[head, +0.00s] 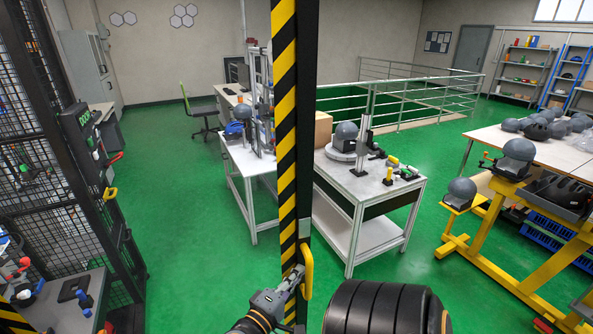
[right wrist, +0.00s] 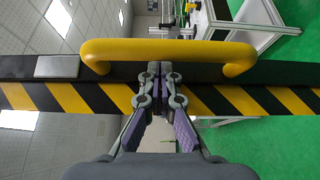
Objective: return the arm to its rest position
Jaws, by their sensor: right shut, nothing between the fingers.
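My right gripper (head: 299,272) is shut and empty, its fingertips close to the yellow handle (head: 307,270) on a black-and-yellow striped upright door edge (head: 285,130). In the right wrist view the shut fingertips (right wrist: 160,72) point at the middle of the yellow handle (right wrist: 165,49), in front of the striped edge (right wrist: 70,97). I cannot tell whether they touch the handle. My left gripper is not in view.
A black mesh cage wall (head: 85,180) stands at the left, with a cluttered bench (head: 65,305) below it. Behind the door edge are a white table (head: 372,180) with a grey helmet and a yellow frame (head: 520,260) at the right. Green floor (head: 185,270) is clear at left centre.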

